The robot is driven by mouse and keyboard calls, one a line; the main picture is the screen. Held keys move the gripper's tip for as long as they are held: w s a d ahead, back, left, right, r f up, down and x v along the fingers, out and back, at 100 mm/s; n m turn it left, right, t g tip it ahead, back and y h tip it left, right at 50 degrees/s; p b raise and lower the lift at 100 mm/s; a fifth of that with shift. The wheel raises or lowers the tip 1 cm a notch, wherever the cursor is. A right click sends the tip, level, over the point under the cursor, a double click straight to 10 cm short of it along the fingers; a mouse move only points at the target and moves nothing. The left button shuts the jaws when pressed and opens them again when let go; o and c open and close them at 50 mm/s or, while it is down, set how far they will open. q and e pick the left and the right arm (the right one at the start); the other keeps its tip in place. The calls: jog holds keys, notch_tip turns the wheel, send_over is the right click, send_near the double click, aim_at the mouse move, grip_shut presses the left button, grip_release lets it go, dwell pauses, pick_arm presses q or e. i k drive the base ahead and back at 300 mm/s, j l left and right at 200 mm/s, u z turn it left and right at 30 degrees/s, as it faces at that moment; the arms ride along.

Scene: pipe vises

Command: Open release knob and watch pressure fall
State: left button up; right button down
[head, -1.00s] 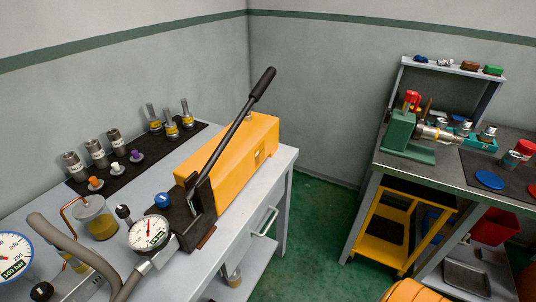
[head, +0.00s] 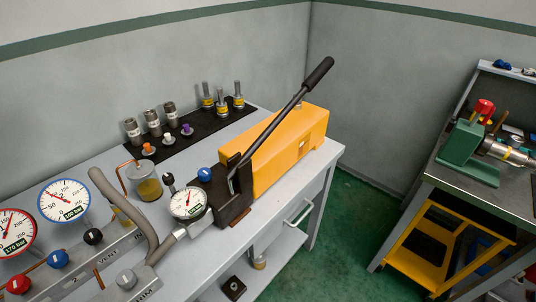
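A yellow hand pump (head: 290,150) with a long black lever (head: 285,115) stands on the left bench. The lever slants up to the right. At the pump's dark front block (head: 229,198) are a blue round knob (head: 205,174) and a small black knob (head: 168,178); I cannot tell which is the release knob. A white dial gauge (head: 187,203) sits at the front of the pump, its red needle pointing roughly upward, the reading too small to tell. A grey hose (head: 128,207) runs beside it. Neither of my grippers is in view.
A blue-rimmed gauge (head: 64,200) and a red-rimmed gauge (head: 14,233) stand at left above a valve block with blue, red, black and grey knobs. Metal fittings stand on a black mat (head: 190,133). A second bench (head: 480,195) with a green vise is at right; green floor lies between.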

aim_at(204, 174)
jog(key=k+z, duration=0.2)
jog(key=z, duration=0.15)
jog(key=k+z, duration=0.2)
jog(key=z, duration=0.15)
